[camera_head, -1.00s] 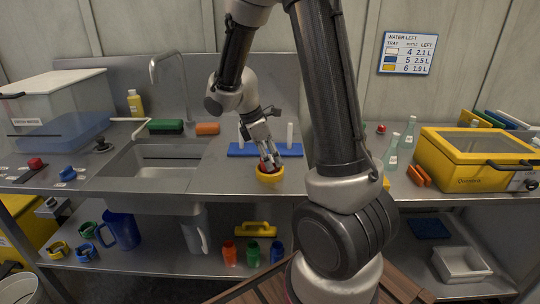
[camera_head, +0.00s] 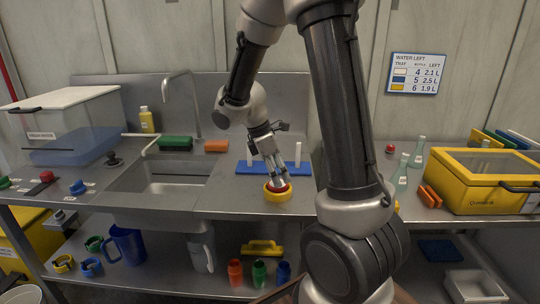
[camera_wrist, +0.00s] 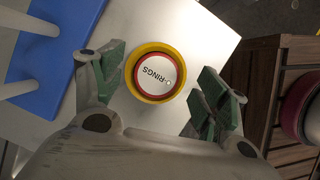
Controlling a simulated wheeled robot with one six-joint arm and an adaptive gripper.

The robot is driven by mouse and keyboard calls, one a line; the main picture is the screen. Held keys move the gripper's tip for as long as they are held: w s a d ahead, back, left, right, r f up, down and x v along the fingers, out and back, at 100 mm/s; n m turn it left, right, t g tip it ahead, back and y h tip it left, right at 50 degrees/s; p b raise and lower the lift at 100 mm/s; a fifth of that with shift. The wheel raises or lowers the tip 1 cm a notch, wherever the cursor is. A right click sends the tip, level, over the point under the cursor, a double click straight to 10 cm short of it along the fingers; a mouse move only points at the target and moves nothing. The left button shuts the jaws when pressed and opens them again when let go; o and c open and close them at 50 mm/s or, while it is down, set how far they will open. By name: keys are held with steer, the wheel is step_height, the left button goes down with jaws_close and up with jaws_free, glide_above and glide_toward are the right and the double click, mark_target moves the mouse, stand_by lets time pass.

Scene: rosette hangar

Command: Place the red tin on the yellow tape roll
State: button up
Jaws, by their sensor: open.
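The red tin (camera_wrist: 159,75) has a white lid marked "O-RINGS" and sits inside the ring of the yellow tape roll (camera_wrist: 138,85) in the wrist view. In the head view the tape roll (camera_head: 275,195) lies on the steel counter near its front edge, with the red tin (camera_head: 277,187) showing at its top. My gripper (camera_head: 276,180) is just above them. In the wrist view my gripper (camera_wrist: 160,95) is open, its green-padded fingers apart on either side of the tin, not touching it.
A blue peg board (camera_head: 250,168) with white pegs stands just behind the tape roll. The sink (camera_head: 170,177) is to the left. Glass bottles (camera_head: 401,172) and a yellow case (camera_head: 480,182) stand to the right. Bare counter (camera_head: 225,205) lies left of the roll.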

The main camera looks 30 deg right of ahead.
steer(key=v, duration=1)
steer(key=s+r+m+t+y, duration=0.2)
steer(key=s+r+m+t, duration=0.1)
steer(key=s+m, duration=0.4)
steer(key=s+r+m+t+y, duration=0.1)
steer(key=s+r+m+t, duration=0.1)
steer(key=s+m, duration=0.5)
steer(key=s+r, duration=0.1)
steer(key=s, duration=0.4)
steer(key=shift+a+t+y, duration=0.25)
steer(key=shift+t+y, duration=0.15)
steer(key=shift+s+r, duration=0.1)
